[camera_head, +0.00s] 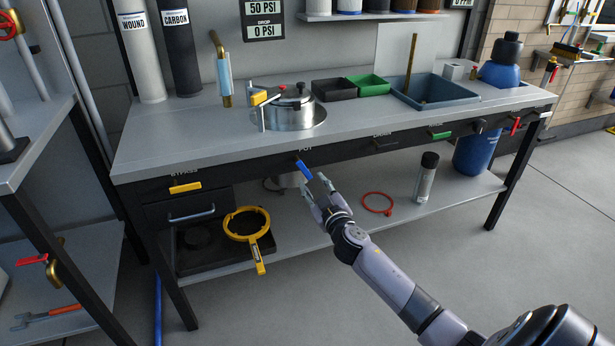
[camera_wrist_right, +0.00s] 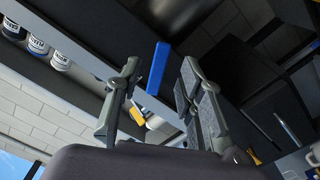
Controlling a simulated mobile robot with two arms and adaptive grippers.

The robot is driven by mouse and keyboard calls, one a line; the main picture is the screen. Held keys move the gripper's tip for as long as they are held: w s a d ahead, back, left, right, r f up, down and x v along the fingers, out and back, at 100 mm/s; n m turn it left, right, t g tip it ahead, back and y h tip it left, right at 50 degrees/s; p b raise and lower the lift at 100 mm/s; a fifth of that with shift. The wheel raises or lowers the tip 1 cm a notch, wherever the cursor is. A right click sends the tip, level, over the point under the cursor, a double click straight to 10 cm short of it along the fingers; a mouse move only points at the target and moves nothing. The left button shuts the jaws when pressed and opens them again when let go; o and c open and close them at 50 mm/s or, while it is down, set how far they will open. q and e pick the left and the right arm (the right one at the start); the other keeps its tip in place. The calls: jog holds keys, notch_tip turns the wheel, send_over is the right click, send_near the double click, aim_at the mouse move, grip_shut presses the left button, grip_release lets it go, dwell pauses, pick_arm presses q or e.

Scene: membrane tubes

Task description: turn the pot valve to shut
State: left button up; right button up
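The pot valve's blue handle (camera_head: 304,169) sits on the dark front panel of the bench under the POT label, slanting down to the right in the head view. In the right wrist view the blue handle (camera_wrist_right: 157,68) shows ahead, between the two fingers. My right gripper (camera_head: 316,185) is open and empty, just in front of and below the handle. A gap shows on each side of the handle; I see no clear contact. The pot (camera_head: 292,115) with its lid stands set into the bench top above. My left gripper is not in view.
The yellow bypass handle (camera_head: 185,187) is on the panel to the left; green (camera_head: 440,135) and red (camera_head: 516,125) handles are to the right.

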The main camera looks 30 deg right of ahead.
aim_at(308, 175)
jog(key=shift+b+x, duration=0.4)
jog(key=shift+x, duration=2.35)
grip_shut()
